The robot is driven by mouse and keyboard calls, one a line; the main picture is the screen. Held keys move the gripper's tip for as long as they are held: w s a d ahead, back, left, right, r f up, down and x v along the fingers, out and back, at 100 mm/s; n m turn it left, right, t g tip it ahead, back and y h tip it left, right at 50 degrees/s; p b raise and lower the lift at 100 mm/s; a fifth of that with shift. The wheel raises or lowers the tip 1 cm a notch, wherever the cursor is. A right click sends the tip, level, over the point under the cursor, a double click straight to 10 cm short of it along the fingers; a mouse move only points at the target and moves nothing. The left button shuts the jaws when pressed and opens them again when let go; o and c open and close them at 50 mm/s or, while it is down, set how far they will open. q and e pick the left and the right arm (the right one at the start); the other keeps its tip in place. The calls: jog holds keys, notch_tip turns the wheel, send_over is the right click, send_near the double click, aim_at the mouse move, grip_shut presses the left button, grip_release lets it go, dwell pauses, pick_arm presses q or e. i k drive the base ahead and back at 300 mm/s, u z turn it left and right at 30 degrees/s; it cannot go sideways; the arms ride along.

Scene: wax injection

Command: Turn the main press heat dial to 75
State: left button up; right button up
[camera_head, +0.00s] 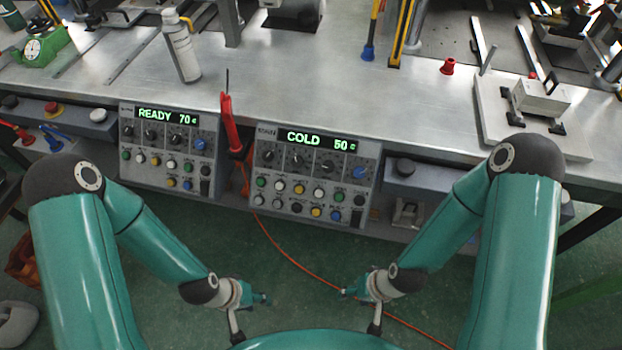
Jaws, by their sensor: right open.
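Two grey control panels hang on the front edge of the steel bench. The left panel (170,178) has a green display (167,116) reading READY 70 c. The right panel (312,206) has a display (321,141) reading COLD 50 c. Each has a row of black dials with a blue knob at its right end: the left panel's blue knob (200,145) and the right panel's blue knob (359,173). I cannot read which panel is the main press. My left gripper (266,299) is small here, its jaws unclear. My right gripper (345,293) is open. Both are below the panels, touching nothing.
A red-handled tool (230,123) stands between the panels. A white bottle (182,48) is on the bench behind the left panel. A small red cap (447,66) and a metal fixture (541,98) are at the right. An orange cable (285,255) crosses the green floor.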

aim_at(328, 166)
jog(key=z, duration=0.15)
jog(key=k, duration=0.5)
jog(key=z, duration=1.15)
jog(key=i, duration=0.65)
jog(key=u, duration=1.9)
